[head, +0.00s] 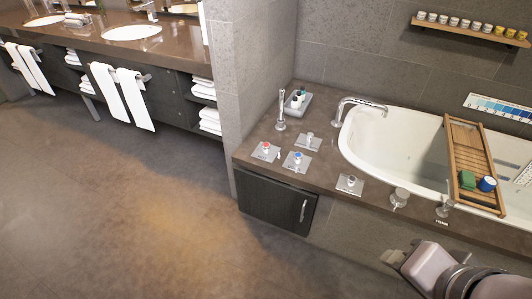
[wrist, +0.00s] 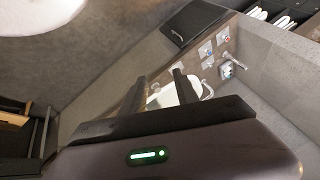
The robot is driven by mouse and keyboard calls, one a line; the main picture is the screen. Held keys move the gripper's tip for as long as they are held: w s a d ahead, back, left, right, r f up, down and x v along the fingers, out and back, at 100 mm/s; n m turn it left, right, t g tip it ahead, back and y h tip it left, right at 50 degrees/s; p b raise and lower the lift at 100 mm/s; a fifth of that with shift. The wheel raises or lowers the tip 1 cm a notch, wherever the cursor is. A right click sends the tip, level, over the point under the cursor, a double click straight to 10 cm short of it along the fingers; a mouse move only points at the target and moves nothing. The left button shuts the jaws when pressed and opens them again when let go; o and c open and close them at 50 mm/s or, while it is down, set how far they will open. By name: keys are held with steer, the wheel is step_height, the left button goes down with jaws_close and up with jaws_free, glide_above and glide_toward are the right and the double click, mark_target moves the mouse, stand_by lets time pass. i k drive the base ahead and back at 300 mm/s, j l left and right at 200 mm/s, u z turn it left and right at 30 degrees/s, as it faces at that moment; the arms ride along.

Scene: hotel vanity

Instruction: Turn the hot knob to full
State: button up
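The hot knob (head: 265,149), marked red on a square metal plate, sits at the left end of the brown tub deck (head: 252,163). The blue-marked cold knob (head: 297,159) is just right of it. My gripper (head: 392,258) is at the lower right of the head view, in front of the tub and well apart from the knobs. In the wrist view its two dark fingers (wrist: 158,92) are spread with nothing visibly held between them. The hot knob (wrist: 223,35) looks small there, beyond the fingers. Its exact turn angle is too small to read.
More deck controls (head: 349,183) lie along the front, with a hand shower (head: 280,112), a spout (head: 358,104) and a small tray (head: 296,105) behind. A wooden caddy (head: 466,160) crosses the bathtub (head: 400,135). The floor (head: 170,220) left of the tub is clear.

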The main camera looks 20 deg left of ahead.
mark_target(266, 145)
steer(key=i+j+u, duration=0.4)
steer(key=i+u, duration=0.4)
steer(key=i, duration=0.25)
steer(key=i+u, duration=0.4)
steer(key=i, duration=0.15)
